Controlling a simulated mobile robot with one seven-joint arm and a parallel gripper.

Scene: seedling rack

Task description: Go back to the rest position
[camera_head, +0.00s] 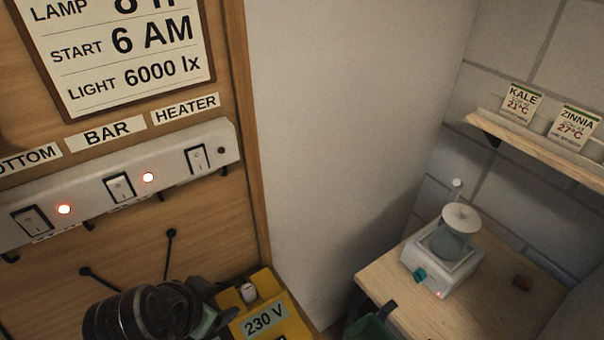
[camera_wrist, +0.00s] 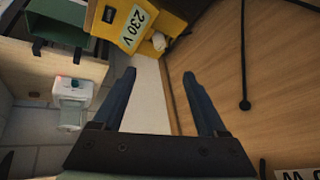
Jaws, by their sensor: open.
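My gripper (camera_wrist: 158,95) shows in the wrist view with its two dark fingers spread apart and nothing between them. Past the fingertips lie the wooden panel and a pale wall edge. In the head view my dark arm end shows at the bottom left, in front of the wooden panel (camera_head: 215,240) and beside the yellow 230 V box (camera_head: 290,318). The fingertips are not clear there. The yellow box also shows at the top of the wrist view (camera_wrist: 112,22).
A switch strip (camera_head: 75,200) with BOTTOM, BAR and HEATER labels crosses the panel; two red lamps glow. A white device (camera_head: 445,262) stands on a wooden table (camera_head: 385,285) at right. A shelf (camera_head: 560,150) holds KALE and ZINNIA packets. A green bin (camera_head: 372,325) sits low.

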